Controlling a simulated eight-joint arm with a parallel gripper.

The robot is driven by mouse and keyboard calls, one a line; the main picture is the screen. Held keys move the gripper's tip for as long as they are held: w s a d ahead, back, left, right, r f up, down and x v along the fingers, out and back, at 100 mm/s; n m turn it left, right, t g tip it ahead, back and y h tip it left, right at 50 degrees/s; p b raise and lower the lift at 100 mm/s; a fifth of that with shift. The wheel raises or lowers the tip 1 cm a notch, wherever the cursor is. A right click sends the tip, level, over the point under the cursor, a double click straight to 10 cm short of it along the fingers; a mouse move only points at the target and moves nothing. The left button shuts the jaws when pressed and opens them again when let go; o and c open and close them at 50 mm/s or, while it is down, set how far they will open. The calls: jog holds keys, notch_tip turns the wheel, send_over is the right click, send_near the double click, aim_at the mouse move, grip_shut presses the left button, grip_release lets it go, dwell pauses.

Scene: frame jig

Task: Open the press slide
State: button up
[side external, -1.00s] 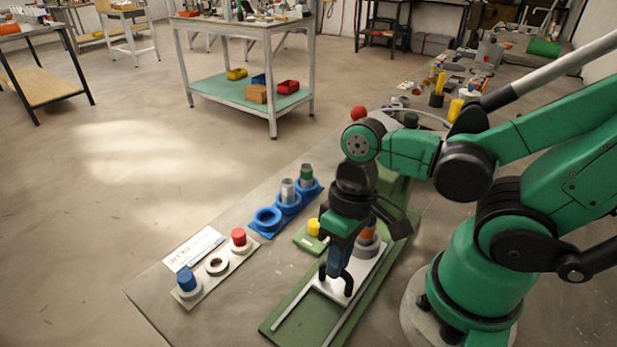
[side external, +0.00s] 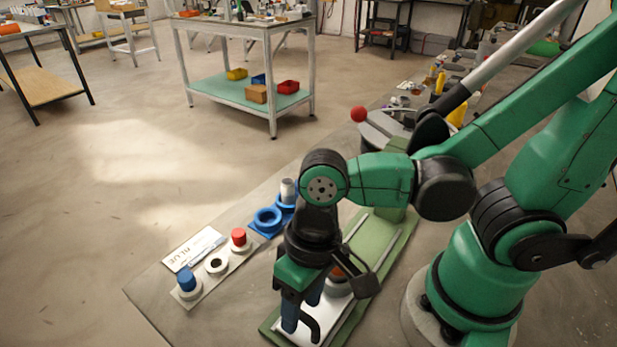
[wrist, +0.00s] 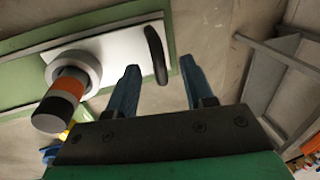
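The press slide is a white plate (side external: 290,337) on a green base with rails (side external: 358,255). It sits at the front end of the base, with its front part at the picture's bottom edge. A black curved handle (side external: 312,328) stands on it and shows in the wrist view (wrist: 157,55). A white ring (wrist: 88,66) on the plate holds a tilted-looking orange, black and grey peg (wrist: 62,100). My gripper (side external: 301,316) is low over the handle. Its blue fingers (wrist: 159,63) are open, with the handle between their tips and gaps on both sides.
Left of the base, a white-grey plate carries a blue knob (side external: 186,281), an empty ring (side external: 216,263) and a red knob (side external: 239,238). A blue fixture (side external: 267,219) with rings stands behind them. A red ball (side external: 358,114) tops a lever at the back. Floor lies beyond the table edge.

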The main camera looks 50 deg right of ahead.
dwell(0.3)
jog(key=shift+d+r, duration=0.2)
jog(key=shift+r, duration=0.7)
jog(key=shift+d+r, duration=0.2)
jog(key=shift+r, duration=0.75)
jog(key=shift+d+r, duration=0.2)
jog(key=shift+r, duration=0.7)
jog(key=w+d+r+t+h, duration=0.2)
jog(key=w+d+t, duration=0.5)
jog(key=d, duration=0.5)
jog(key=w, duration=0.2)
jog(key=shift+w+r, duration=0.25)
jog(key=shift+w, duration=0.1)
